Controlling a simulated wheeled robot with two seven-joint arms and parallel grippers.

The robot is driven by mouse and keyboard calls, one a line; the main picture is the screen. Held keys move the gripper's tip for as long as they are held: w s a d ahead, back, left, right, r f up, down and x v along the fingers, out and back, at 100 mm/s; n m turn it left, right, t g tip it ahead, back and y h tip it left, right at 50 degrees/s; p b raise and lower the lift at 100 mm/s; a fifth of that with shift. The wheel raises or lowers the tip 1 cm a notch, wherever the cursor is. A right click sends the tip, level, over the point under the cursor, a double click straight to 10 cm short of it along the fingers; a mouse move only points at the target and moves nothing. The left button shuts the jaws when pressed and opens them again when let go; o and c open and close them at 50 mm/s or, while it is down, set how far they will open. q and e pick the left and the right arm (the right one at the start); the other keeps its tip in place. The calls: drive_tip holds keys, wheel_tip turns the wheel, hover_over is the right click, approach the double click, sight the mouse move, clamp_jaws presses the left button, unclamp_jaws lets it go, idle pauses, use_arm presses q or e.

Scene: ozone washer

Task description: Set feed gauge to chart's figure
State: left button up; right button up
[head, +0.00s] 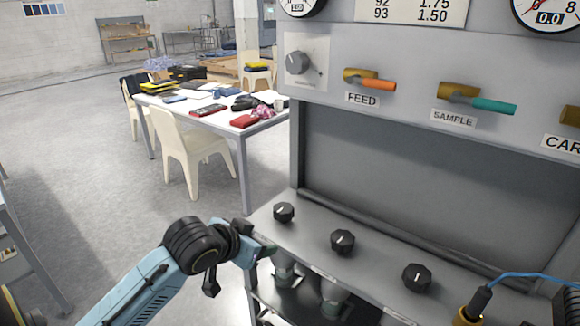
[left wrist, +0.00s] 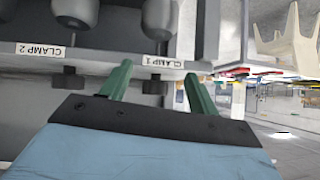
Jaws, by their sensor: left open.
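The chart (head: 415,10) is cut off by the top edge in the head view; its visible rows read 92 1.75 and 93 1.50. A gauge (head: 300,6) is partly cut off above the FEED label (head: 362,99); its small readout is too blurred to be sure of. Below it is a grey round knob (head: 298,62). The FEED valve (head: 370,80) is brass with an orange lever pointing right. My left gripper (head: 264,252) is at the panel's lower left ledge, well below that knob. In the left wrist view its green fingers (left wrist: 160,85) are apart and empty, near the CLAMP 1 label (left wrist: 162,62).
Black knobs (head: 343,240) line the ledge. A SAMPLE valve (head: 478,99) with a teal lever is right of FEED. Another gauge (head: 547,12) reads 0.0. A yellow-black connector (head: 472,308) with a blue cable is lower right. A cluttered table (head: 205,110) and chair (head: 183,145) stand left.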

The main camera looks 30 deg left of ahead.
use_arm(q)
wheel_tip(320, 180, up, 19)
drive_tip(key=w+a+m+t, duration=0.1)
drive_tip(key=w+a+t, duration=0.1)
drive_tip(key=w+t, duration=0.15)
drive_tip(key=m+t+h, duration=0.1)
drive_tip(key=t+h, duration=0.1)
drive_tip(key=t, duration=0.2)
approach(293, 65)
drive_tip(key=s, duration=0.4)
drive_tip(key=w+p, duration=0.2)
drive_tip(key=w, duration=0.2)
drive_tip(key=w+p, duration=0.2)
drive_tip(key=w, duration=0.2)
drive_tip(key=w+p, duration=0.2)
drive_tip(key=w, duration=0.3)
drive_tip(key=shift+d+p, duration=0.35)
drive_tip(key=shift+p, duration=0.05)
drive_tip(key=shift+c, duration=0.4)
drive_tip(key=c, duration=0.9)
drive_tip(key=shift+r+m+p, duration=0.15)
drive_tip(key=shift+m+p, duration=0.8)
drive_tip(key=shift+m, duration=0.05)
